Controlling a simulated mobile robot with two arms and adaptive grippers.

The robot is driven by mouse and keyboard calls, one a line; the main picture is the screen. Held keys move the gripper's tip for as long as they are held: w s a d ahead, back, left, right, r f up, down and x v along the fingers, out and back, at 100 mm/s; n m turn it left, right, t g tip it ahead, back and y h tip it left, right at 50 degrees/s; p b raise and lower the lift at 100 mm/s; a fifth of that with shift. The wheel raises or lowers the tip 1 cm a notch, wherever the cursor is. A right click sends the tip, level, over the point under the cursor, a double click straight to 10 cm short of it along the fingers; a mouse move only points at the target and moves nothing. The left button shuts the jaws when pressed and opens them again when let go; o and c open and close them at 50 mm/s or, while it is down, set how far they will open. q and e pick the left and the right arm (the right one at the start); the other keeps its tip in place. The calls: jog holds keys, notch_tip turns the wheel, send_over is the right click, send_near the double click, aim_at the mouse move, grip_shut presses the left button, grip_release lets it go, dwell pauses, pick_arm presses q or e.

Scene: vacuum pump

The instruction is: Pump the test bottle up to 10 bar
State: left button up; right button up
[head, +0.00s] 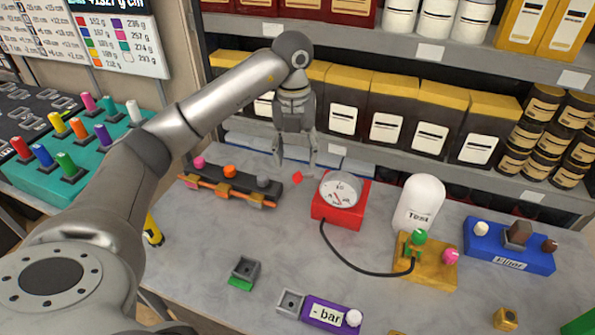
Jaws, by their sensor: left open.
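A black hose (350,264) runs from the red block to the yellow base. My left gripper (297,167) points down with its fingers apart, empty, left of and behind the gauge. A small red piece (297,177) shows just below its fingertips. My right gripper is out of view.
A dark rail (228,189) with pink, orange and grey knobs lies left of the gauge. A purple "- bar" block (331,314) is in front, a blue block (509,247) at right. Shelves with boxes and jars (567,139) stand behind.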

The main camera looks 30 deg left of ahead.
aim_at(298, 171)
pick_arm(q)
jog(key=f, duration=0.3)
jog(key=shift+w+f+p, duration=0.25)
jog(key=shift+p, duration=0.1)
jog(key=shift+f+p, duration=0.35)
jog(key=shift+f, duration=1.35)
jog(key=c, duration=0.4)
grip_shut()
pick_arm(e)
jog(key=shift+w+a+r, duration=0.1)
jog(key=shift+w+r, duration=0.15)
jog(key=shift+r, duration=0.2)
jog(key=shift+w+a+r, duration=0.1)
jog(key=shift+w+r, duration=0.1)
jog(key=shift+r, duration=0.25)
